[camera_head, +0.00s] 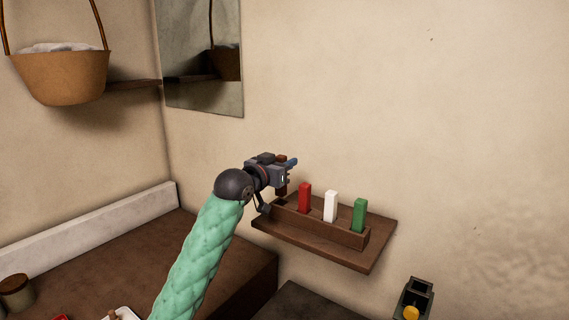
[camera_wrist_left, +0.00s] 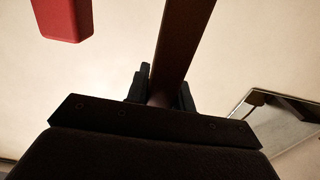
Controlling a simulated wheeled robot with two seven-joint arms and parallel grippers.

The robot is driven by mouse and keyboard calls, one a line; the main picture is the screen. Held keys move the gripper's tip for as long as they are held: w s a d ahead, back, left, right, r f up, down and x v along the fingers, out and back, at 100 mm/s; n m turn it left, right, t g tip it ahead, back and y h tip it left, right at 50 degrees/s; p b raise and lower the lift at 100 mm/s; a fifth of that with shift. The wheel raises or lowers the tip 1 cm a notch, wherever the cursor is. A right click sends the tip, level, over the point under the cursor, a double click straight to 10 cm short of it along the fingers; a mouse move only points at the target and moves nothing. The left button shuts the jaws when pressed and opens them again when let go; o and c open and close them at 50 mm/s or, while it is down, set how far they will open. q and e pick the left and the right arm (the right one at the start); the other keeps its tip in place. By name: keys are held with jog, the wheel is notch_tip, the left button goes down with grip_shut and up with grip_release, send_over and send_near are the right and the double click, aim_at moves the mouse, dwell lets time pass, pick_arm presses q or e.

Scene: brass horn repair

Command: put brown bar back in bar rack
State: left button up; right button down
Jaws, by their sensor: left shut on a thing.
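The brown bar rack (camera_head: 318,228) sits on a small wooden wall shelf. A red bar (camera_head: 304,197), a white bar (camera_head: 331,205) and a green bar (camera_head: 359,214) stand upright in it. My left gripper (camera_head: 285,175) is over the rack's left end, shut on the brown bar (camera_head: 282,189). The bar hangs roughly upright just above or at the dark opening left of the red bar; I cannot tell whether its lower end is inside. In the left wrist view the brown bar (camera_wrist_left: 184,45) runs between the fingers (camera_wrist_left: 160,88), apart from the red bar (camera_wrist_left: 65,18). My right gripper is out of view.
The wooden shelf (camera_head: 374,257) projects from the beige wall. A mirror (camera_head: 200,60) hangs at upper left, beside a hanging basket (camera_head: 62,78). A dark holder with a yellow item (camera_head: 411,313) is at lower right. The wall above the rack is clear.

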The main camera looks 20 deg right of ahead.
pick_arm(q)
jog(key=shift+f+b, duration=0.55)
jog(key=shift+f, duration=0.6)
jog(key=shift+a+f, duration=0.15)
jog(key=shift+f, duration=0.35)
jog(key=shift+s+a+f+b, duration=0.1)
jog(key=shift+a+f+b, duration=0.15)
jog(key=shift+f+b, duration=0.4)
jog(key=shift+s+a+f+b, duration=0.1)
jog(key=shift+a+f+b, duration=0.1)
jog(key=shift+f, duration=0.2)
jog(key=shift+a+f+b, duration=0.1)
jog(key=shift+f+b, duration=0.1)
jog(key=shift+f, duration=0.2)
dwell(0.3)
jog(key=shift+r, duration=0.2)
jog(key=shift+d+r+p, duration=0.25)
jog(key=shift+r+p, duration=0.35)
jog(key=shift+r, duration=0.15)
jog(key=shift+w+d+r+p, duration=0.1)
jog(key=shift+d+r+p, duration=0.15)
jog(key=shift+r, duration=0.15)
jog(key=shift+w+d+r+p, duration=0.15)
jog(key=shift+r+p, duration=0.1)
jog(key=shift+r, duration=0.15)
grip_shut()
